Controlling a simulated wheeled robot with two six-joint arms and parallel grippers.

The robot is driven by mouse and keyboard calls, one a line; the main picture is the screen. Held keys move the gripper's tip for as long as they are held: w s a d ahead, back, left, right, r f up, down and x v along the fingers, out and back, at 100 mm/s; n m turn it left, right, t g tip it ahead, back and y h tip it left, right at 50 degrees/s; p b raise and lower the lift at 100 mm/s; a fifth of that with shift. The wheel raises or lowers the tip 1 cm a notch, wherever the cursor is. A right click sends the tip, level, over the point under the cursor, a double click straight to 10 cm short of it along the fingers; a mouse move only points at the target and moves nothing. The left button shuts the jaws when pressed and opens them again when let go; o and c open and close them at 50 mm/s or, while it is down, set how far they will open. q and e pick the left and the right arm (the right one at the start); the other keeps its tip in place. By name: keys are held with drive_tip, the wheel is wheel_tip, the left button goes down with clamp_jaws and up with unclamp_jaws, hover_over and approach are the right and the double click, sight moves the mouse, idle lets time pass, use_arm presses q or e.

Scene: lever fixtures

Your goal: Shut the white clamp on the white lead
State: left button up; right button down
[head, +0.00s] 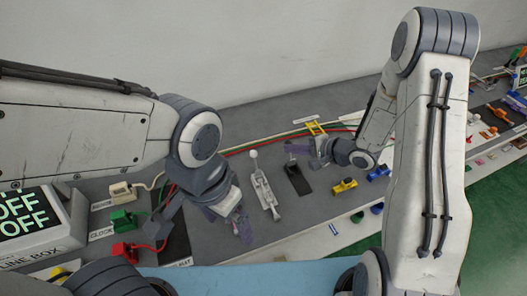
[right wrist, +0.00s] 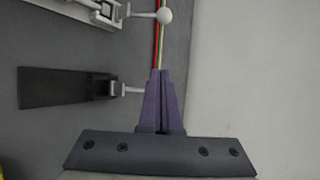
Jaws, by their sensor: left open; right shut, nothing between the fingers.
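A pale toggle clamp (head: 264,192) with a white ball knob (head: 253,154) stands mid-bench; its knob also shows in the right wrist view (right wrist: 165,15). A white block (head: 121,191) at the left has a pale lead (head: 152,184) coming from it. My left gripper (head: 243,228) is open and empty, just in front of and left of the toggle clamp. My right gripper (head: 318,160) is shut and empty, right of the black clamp (head: 297,178); its fingertips (right wrist: 162,72) are beside that clamp's lever, close over the leads.
Green (head: 122,219) and red (head: 125,250) blocks sit left, by a display box (head: 32,219). Red and green leads (head: 245,148) run along the back. A yellow stand (head: 315,128) and yellow block (head: 344,185) are at the right. My right forearm hides part of the bench.

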sight(255, 162)
drive_tip(key=x, duration=1)
drive_tip(key=shift+a+f+p, duration=0.1)
drive_tip(key=shift+a+p, duration=0.1)
drive_tip(key=shift+p, duration=0.15)
drive_tip(key=shift+s+a+r+p, duration=0.3)
drive_tip(key=shift+s+r, duration=0.1)
drive_tip(key=shift+s, duration=0.15)
drive_tip(key=shift+s+a+r+p, duration=0.25)
drive_tip(key=shift+s+r, duration=0.15)
drive_tip(key=shift+s, duration=0.15)
drive_tip(key=shift+s+a+r, duration=0.15)
drive_tip(key=shift+s+a, duration=0.1)
drive_tip(key=shift+s, duration=0.2)
